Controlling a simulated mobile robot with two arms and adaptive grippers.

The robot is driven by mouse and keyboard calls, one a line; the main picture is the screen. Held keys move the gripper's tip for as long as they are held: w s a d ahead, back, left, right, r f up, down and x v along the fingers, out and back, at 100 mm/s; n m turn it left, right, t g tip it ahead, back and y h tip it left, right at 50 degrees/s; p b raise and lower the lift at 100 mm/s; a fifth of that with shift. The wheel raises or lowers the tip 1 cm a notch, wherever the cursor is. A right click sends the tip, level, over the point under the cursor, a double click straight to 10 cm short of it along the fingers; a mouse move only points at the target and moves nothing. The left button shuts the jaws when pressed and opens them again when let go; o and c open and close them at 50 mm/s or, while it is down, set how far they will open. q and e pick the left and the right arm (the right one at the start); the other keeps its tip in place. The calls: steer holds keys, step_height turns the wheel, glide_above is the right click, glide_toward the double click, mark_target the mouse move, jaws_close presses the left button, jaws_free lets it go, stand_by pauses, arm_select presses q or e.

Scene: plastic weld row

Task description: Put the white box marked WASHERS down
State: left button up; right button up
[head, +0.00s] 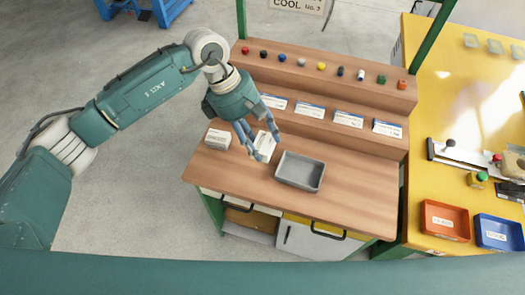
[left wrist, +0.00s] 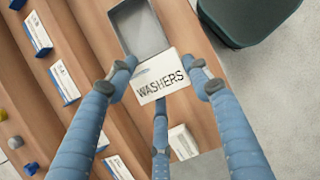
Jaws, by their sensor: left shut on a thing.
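The white box marked WASHERS (left wrist: 160,76) is between the blue fingers of my left gripper (head: 257,143), which is shut on it. In the head view the box (head: 265,141) is partly hidden by the fingers. It is over the wooden bench top (head: 350,195), just left of the grey tray (head: 318,178). I cannot tell whether its underside touches the bench. The lettering faces the left wrist camera. My right gripper is in neither view.
Another white box (head: 217,139) stands on the bench to the left. Labelled white-and-blue cards (head: 348,119) and small coloured parts (head: 321,66) line the stepped shelves behind. A yellow table (head: 440,90) with red and blue bins stands right. The bench's right front is clear.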

mark_target(259, 143)
arm_select(q)
step_height(259, 143, up, 9)
steer(key=p, duration=0.2)
steer(key=shift+w+f+p, duration=0.1)
steer(key=shift+f+p, duration=0.05)
steer(key=shift+p, duration=0.2)
steer(key=shift+a+r, duration=0.1)
steer(key=shift+r, duration=0.2)
